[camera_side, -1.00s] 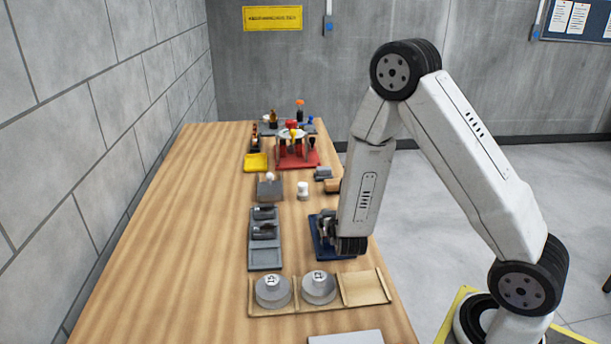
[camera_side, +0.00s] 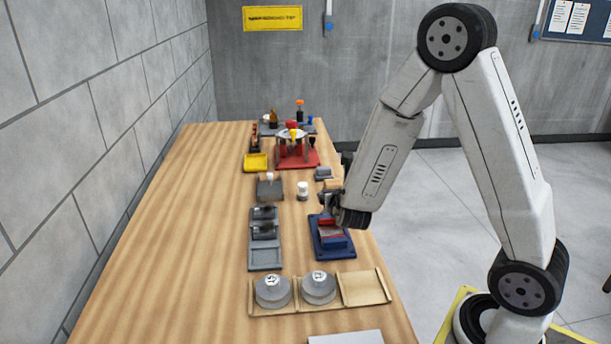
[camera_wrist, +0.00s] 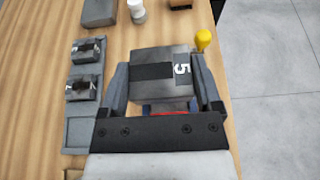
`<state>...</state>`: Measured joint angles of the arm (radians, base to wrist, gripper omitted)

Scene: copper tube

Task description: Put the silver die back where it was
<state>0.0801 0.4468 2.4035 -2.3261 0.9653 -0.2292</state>
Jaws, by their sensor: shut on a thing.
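My gripper (camera_wrist: 160,88) is shut on the silver die (camera_wrist: 150,62), a grey block with a dark band and a label reading 5. In the side view my gripper (camera_side: 338,212) is just above the blue fixture (camera_side: 333,250) with red parts, and the die is hard to make out there. The grey tray (camera_side: 265,258) stands left of the fixture. It holds two dark-topped dies (camera_wrist: 88,50) in its far and middle slots. Its near slot (camera_wrist: 82,132) is empty. In the wrist view the fixture is mostly hidden behind die and gripper.
A wooden rack (camera_side: 362,290) with two grey spools (camera_side: 272,292) stands in front. Beyond the tray are a grey block (camera_side: 270,188) and a white cylinder (camera_side: 303,190). A yellow knob (camera_wrist: 203,40) is close to the right finger. The table's left side is clear.

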